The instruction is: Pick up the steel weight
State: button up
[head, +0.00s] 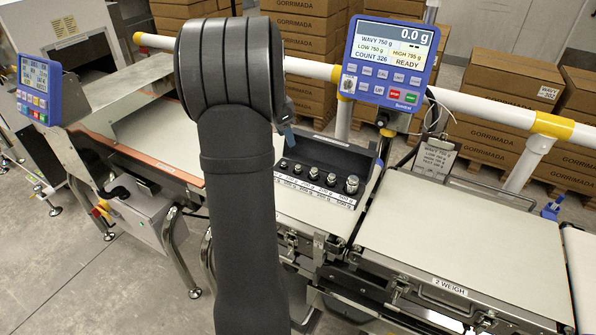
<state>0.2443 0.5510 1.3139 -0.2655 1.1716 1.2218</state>
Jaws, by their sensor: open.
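Several steel weights with knobs stand upright in a row in a black holder (335,152) in the head view, growing in size from left to right. The largest steel weight (351,186) is at the right end, and the smallest (281,164) is at the left end. Labels run along the holder's front edge. My gripper (288,137) is mostly hidden behind my own arm. Only a blue-grey finger part shows, above and beyond the left end of the row. It looks apart from the weights, and I see nothing held in it.
A weigh belt (470,245) lies bare at the right. A blue display (390,62) reading 0.0 g stands behind the holder. A white rail (490,108) with yellow joints crosses behind. Another blue panel (40,88) is at the left, and cartons (495,155) are stacked at the back.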

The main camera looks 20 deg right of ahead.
send_over(298, 166)
jog(key=a, duration=0.2)
jog(key=f, duration=0.8)
jog(key=shift+s, duration=0.35)
jog(key=shift+w+x, duration=0.2)
jog(key=shift+x, duration=2.45)
jog(key=shift+d, duration=0.15)
grip_shut()
